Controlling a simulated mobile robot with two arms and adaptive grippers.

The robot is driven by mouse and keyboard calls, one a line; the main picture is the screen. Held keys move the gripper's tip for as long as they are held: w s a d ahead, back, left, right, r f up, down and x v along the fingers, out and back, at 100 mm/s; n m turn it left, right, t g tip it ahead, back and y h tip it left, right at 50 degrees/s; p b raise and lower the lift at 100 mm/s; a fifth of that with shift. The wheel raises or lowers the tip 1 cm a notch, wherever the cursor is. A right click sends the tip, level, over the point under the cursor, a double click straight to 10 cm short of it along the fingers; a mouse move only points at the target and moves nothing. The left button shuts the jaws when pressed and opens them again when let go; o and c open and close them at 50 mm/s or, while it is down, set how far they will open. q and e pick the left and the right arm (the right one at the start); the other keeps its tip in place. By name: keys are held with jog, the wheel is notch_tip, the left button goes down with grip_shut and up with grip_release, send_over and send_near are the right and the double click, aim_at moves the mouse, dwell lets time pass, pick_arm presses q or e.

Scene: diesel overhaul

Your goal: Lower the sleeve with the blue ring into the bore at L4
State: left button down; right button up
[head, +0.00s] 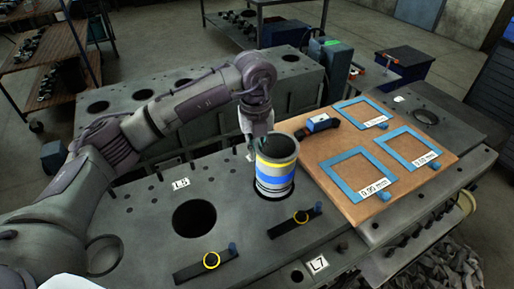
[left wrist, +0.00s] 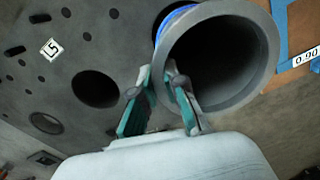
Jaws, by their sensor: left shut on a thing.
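In the left wrist view the fingers (left wrist: 158,80) straddle the sleeve's wall (left wrist: 262,50), one inside and one outside. The sleeve hides what is under it; I cannot tell whether its bottom touches the deck. No L4 label is readable. My right gripper is out of view.
The brown board (head: 345,205) at right carries blue frames and a blue-and-black tool (head: 319,123).

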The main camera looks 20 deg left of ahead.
aim_at(257, 167)
pick_arm(q)
jog(key=shift+f+b, duration=1.05)
jog(key=shift+f, duration=0.4)
jog(key=shift+f+b, duration=0.2)
jog(key=shift+b, duration=0.2)
jog(key=shift+f+b, duration=1.05)
jog(key=shift+f, duration=0.5)
jog(key=shift+f+b, duration=0.15)
jog(key=shift+b, duration=0.2)
